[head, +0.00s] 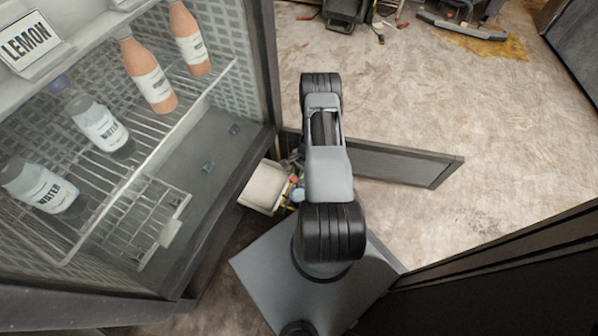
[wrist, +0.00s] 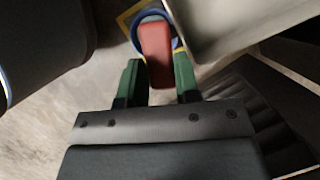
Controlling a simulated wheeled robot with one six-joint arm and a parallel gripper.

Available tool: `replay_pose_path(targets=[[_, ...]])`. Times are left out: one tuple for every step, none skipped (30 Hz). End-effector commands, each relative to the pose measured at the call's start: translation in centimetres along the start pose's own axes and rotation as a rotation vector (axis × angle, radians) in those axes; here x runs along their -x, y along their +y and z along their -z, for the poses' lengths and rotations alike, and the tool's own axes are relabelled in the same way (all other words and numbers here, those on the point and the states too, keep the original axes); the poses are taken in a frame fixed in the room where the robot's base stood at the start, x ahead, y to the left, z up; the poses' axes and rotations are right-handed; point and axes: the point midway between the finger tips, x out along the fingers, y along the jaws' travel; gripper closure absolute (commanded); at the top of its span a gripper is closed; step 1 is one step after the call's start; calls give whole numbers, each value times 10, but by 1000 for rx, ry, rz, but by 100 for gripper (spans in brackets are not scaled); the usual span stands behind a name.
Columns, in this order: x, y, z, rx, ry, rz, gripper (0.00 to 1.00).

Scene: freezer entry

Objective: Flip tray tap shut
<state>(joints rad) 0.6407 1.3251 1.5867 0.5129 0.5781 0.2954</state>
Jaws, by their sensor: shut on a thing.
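In the wrist view a red tap lever (wrist: 156,42) sits in front of a round blue ring (wrist: 140,20) with a yellow edge around it. My gripper (wrist: 159,68) has two green fingers, one on each side of the red lever, and is shut on it. A pale tray-like body (wrist: 215,25) is close to the right of the lever. In the head view a cream container (head: 263,186) stands low beside the freezer, with small coloured parts right of it. My arm covers most of that spot, so the gripper and lever are not clear there.
The freezer cabinet at left holds water bottles (head: 98,122), orange bottles (head: 147,75), wire shelves (head: 150,160) and a LEMON sign (head: 28,45). A low grey panel (head: 400,164) extends right behind my arm. Dark panels edge the lower right. Open floor (head: 440,90) lies beyond.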

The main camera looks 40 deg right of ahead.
Motion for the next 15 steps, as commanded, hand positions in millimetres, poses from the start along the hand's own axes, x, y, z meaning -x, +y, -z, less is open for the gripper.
replay_pose_path(targets=[[0, 0, 0, 0, 0, 0, 89], [0, 0, 0, 0, 0, 0, 92], [0, 0, 0, 0, 0, 0, 94], [0, 0, 0, 2, 0, -1, 94], [-1, -1, 0, 11, 0, -4, 94], [-2, -2, 1, 37, 1, -14, 94], [-3, -3, 1, 65, 2, -25, 94], [-3, -4, 1, 99, 2, -39, 94], [-4, -6, 1, 148, 2, -59, 94], [-3, -7, 1, 183, 3, -73, 94], [-3, -7, 1, 216, 2, -88, 94], [-3, -8, 0, 256, 2, -105, 94], [-3, -9, 0, 280, 1, -115, 94], [-2, -9, 0, 300, 1, -124, 94], [-2, -9, -1, 317, 0, -131, 94]])
